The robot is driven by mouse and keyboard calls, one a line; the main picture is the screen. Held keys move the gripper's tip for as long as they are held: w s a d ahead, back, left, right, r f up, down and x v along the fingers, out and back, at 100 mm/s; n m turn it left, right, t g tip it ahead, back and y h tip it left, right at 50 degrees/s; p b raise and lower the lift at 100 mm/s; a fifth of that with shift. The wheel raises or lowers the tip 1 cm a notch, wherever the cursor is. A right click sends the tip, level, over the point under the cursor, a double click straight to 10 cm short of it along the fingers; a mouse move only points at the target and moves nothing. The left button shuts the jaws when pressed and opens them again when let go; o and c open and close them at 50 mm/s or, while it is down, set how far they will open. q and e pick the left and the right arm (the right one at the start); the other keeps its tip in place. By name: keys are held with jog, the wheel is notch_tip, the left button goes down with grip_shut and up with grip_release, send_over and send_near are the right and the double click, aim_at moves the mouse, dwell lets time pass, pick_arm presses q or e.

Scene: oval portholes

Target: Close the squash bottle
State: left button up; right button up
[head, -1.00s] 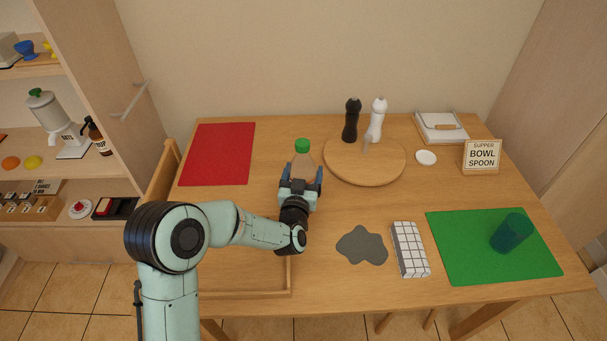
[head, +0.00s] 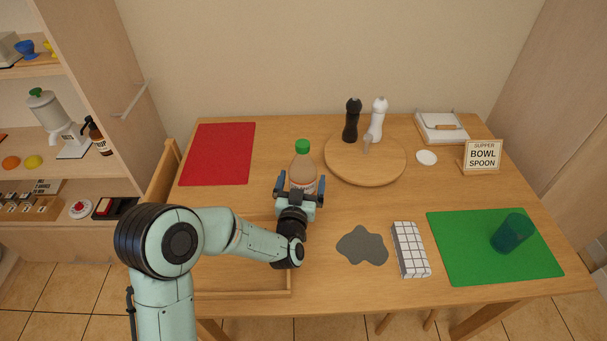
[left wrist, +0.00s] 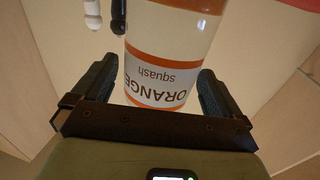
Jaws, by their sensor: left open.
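The squash bottle (head: 302,168) stands upright on the table, with a green cap (head: 302,146) on its top. In the left wrist view its label (left wrist: 158,80) reads "ORANGE squash" and appears upside down; the cap is out of that view. My left gripper (head: 299,188) is open just in front of the bottle's lower part. In the left wrist view its fingers stand on either side of the bottle's lower end, with a gap visible at the right. My right gripper is not in view.
A round wooden board (head: 365,171) with a black mill (head: 352,120) and a white mill (head: 376,119) stands right of the bottle. A red mat (head: 218,153) lies left. A wooden tray (head: 245,294) is under my left arm. A grey patch (head: 362,246) and checked block (head: 410,249) lie front right.

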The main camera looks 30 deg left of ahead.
pick_arm(q)
jog(key=shift+v, duration=2.2)
